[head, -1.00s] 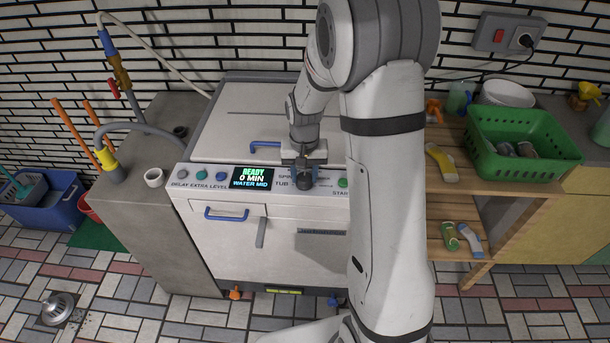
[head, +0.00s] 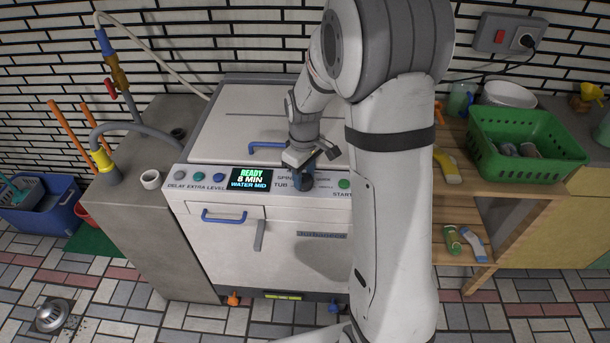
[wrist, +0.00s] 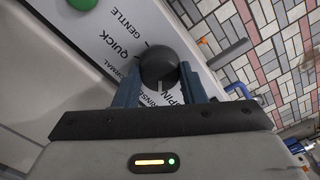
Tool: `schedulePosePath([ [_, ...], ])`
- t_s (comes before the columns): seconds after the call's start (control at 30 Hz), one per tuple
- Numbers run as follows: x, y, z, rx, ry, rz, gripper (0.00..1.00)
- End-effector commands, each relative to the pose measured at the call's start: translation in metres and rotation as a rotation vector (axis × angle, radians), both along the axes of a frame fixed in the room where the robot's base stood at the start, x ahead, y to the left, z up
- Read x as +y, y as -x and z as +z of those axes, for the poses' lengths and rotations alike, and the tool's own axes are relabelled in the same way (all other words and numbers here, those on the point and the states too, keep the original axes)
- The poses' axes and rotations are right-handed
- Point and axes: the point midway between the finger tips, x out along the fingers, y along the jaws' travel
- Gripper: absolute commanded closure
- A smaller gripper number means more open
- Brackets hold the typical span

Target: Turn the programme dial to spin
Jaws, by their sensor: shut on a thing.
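The programme dial (wrist: 158,62) is a dark round knob on the washing machine's sloped white panel (head: 215,187). The wrist view shows the labels GENTLE, QUICK, NORMAL, RINSE and SPIN around it. My gripper (head: 301,174) reaches down from above, with one blue-grey finger on each side of the knob, shut on it. A small light mark shows on the knob's side toward RINSE and SPIN; I cannot tell exactly which label it meets. The display (head: 251,179) reads READY, 8 MIN, WATER MID. In the head view the wrist and fingers hide most of the dial.
A green start button (head: 344,184) sits right of the dial, and small buttons line the panel's left. A wooden shelf with a green basket (head: 528,150) and socks stands right of the machine.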

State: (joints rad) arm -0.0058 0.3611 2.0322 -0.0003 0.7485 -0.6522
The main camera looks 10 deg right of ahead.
Motion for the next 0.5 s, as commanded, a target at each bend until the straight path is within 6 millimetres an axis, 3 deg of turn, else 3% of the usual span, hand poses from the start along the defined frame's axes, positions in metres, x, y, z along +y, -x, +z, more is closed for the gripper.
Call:
schedulePosePath([
  [0.5,0.0004,-0.0005,0.0005,-0.001,-0.001,0.160,0.86],
])
